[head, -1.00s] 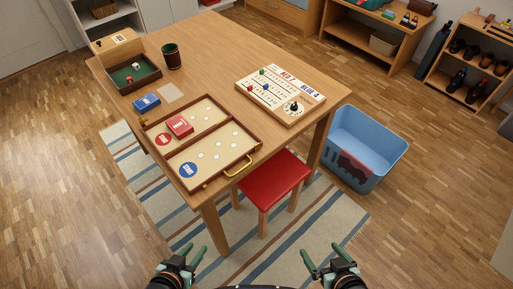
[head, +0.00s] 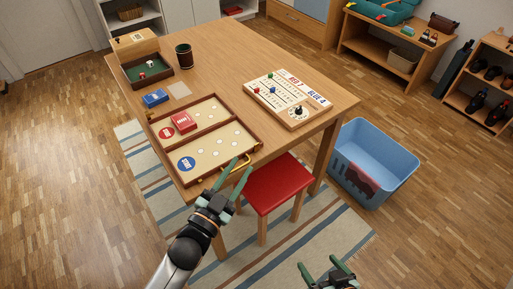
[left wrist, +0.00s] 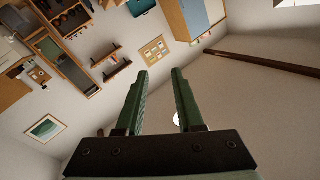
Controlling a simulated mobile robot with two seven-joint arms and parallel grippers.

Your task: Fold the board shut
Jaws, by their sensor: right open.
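The folding board (head: 222,152) lies open and flat on the table, two cream halves in brown frames. A yellow handle (head: 238,181) sits on its near edge. A red card box (head: 184,122) lies on the far half, with a red disc beside it; a blue START disc (head: 186,164) is on the near half. My left gripper (head: 232,174) is open near the handle; from the head view I cannot tell whether it touches. In the left wrist view its fingers (left wrist: 160,100) are apart with nothing between them. My right gripper (head: 327,272) is open and empty, low at the bottom edge.
A red stool (head: 278,184) stands by the table's near side. A blue bin (head: 372,165) is to the right. On the table (head: 225,62) are a scoreboard (head: 287,98), a dice tray (head: 147,75), a dark cup (head: 184,56) and a blue box (head: 155,97).

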